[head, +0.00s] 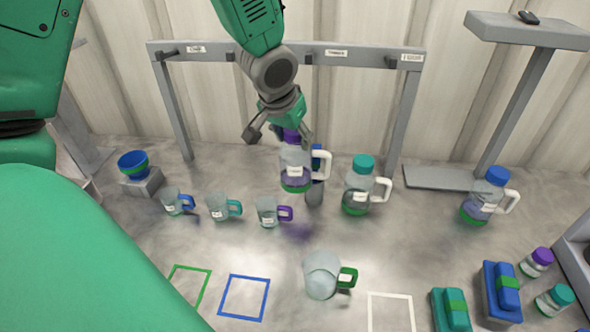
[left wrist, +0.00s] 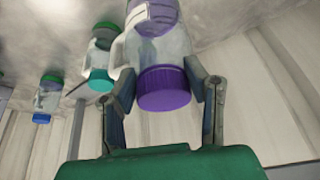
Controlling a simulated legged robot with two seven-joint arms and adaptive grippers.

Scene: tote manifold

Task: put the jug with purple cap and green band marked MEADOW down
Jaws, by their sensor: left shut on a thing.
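My left gripper (head: 280,136) comes down from the top and is shut on the jug with the purple cap and green band (head: 296,168). The jug hangs upright above the grey surface, with a purple blur on the surface below it. It has a white handle on its right side and a white label too small to read. In the left wrist view, both fingers (left wrist: 165,85) press the sides of the purple cap (left wrist: 164,92). My right gripper is not in view.
A teal-capped jug (head: 358,190) stands close right; a blue-capped jug (head: 484,198) is farther right. Several small mugs (head: 220,207) stand left. A grey rack (head: 400,110) stands behind.

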